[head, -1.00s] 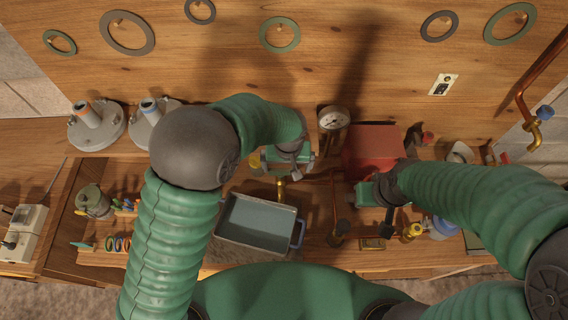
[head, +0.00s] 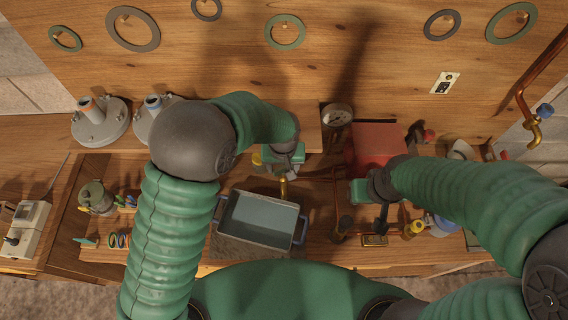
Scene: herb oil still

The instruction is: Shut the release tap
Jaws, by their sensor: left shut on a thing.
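The release tap is brass. Its spout (head: 283,188) shows just below my left gripper (head: 281,164) and points down over a grey tray (head: 260,220). My left gripper is shut on the tap, with its wrist coming from above; the handle between the fingers is mostly hidden. A yellow-brass part (head: 257,158) shows to the left of this gripper.
A round gauge (head: 336,115) and the red box (head: 376,148) stand behind. Copper pipe (head: 336,205) runs up right of the tray. Grey flanged lids (head: 100,125) stand at the left. Another brass tap (head: 534,130) with a blue handle is on the right wall.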

